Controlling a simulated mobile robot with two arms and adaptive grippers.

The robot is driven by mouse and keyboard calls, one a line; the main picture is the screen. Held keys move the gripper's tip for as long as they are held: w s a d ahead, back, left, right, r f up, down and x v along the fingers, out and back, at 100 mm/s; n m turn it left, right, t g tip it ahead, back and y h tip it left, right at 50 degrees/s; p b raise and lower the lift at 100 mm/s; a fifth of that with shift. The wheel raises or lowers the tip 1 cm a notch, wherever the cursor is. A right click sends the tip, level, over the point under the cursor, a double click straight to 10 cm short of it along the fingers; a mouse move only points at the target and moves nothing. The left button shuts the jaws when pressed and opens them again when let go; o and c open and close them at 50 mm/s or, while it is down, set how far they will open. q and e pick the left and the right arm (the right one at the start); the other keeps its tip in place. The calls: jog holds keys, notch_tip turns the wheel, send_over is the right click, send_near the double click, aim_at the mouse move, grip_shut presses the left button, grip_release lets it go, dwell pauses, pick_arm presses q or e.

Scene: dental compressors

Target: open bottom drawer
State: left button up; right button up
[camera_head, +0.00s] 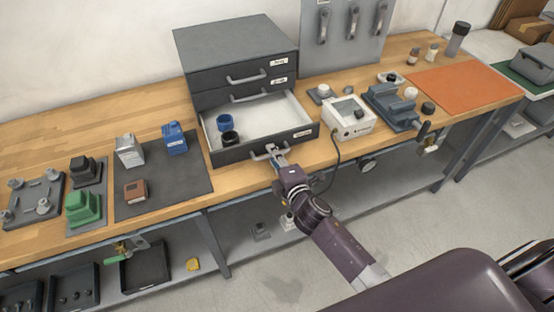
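A dark grey drawer cabinet (235,55) with three stacked drawers stands at the back of the wooden workbench. Its bottom drawer (230,154) is pulled well out and shows its white inside, with a blue round part (224,122) and a black round part (230,138) in it. The two upper drawers are closed. My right gripper (272,152) is at the bottom drawer's handle (258,155), with its fingertips touching or around it. The fingers are too small to tell whether they are closed on it. My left gripper is not in view.
A white device (348,118) and a blue-grey vise-like fixture (391,107) stand right of the drawer. A dark mat (190,185) with small boxes lies to the left. An orange mat (463,88) is bare at the right. Floor in front is clear.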

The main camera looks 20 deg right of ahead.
jog(key=v, duration=1.2)
jog(key=s+d+f+m+g, duration=0.1)
jog(key=s+f+m+g, duration=0.4)
jog(key=f, duration=1.1)
jog(key=s+d+f+m+g, duration=0.15)
jog(key=s+f, duration=0.55)
jog(key=f, duration=0.8)
jog(key=s+f+m+g, duration=0.2)
jog(key=s+f, duration=0.4)
jog(key=s, duration=0.4)
jog(key=s+f+m+g, duration=0.3)
jog(key=s+f, duration=0.3)
jog(key=s, duration=0.4)
jog(key=s+f+m+g, duration=0.3)
jog(key=s+f, duration=0.3)
jog(key=s, duration=0.4)
jog(key=shift+s+d+f+m+h, duration=0.25)
jog(key=shift+s+m+h, duration=0.1)
jog(key=shift+m, duration=0.4)
